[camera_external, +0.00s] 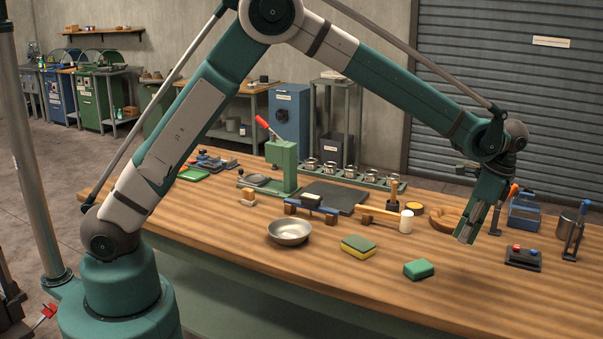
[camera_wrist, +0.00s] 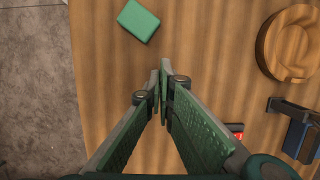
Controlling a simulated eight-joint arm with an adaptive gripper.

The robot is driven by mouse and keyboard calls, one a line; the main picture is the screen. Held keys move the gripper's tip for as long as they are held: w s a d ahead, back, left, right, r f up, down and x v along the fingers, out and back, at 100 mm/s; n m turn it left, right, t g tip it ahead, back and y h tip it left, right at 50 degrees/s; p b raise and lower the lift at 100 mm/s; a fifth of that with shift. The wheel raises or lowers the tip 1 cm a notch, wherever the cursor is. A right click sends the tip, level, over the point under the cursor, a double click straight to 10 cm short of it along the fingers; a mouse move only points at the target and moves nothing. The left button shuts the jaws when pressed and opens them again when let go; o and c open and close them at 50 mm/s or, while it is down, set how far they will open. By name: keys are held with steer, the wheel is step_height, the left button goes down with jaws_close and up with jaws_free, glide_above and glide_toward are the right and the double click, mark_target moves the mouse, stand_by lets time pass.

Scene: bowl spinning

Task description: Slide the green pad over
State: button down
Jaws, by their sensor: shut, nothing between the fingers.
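The green pad (camera_external: 419,269) is a small block lying flat on the wooden table near its front edge. It also shows in the wrist view (camera_wrist: 138,20), at the top left. A yellow sponge with a green top (camera_external: 358,246) lies to its left in the external view. My gripper (camera_external: 466,236) hangs above the table, to the right of the green pad and apart from it. In the wrist view its fingertips (camera_wrist: 160,78) are together with nothing between them.
A metal bowl (camera_external: 289,232) stands left of the sponge. A wooden ring-shaped piece (camera_wrist: 290,43) lies right of my gripper. The table (camera_external: 330,285) is bare in front of the bowl.

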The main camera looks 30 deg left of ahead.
steer(key=s+n+h+p, duration=0.1)
steer(key=s+n, duration=0.3)
steer(key=n, duration=1.1)
steer(key=s+a+n+h+p, duration=0.1)
steer(key=s+n+p, duration=0.2)
steer(key=n, duration=1.2)
steer(key=shift+s+a+f+n+h, duration=0.15)
steer(key=shift+s+f+n+h, duration=0.25)
steer(key=shift+s, duration=0.2)
steer(key=shift+f, duration=0.1)
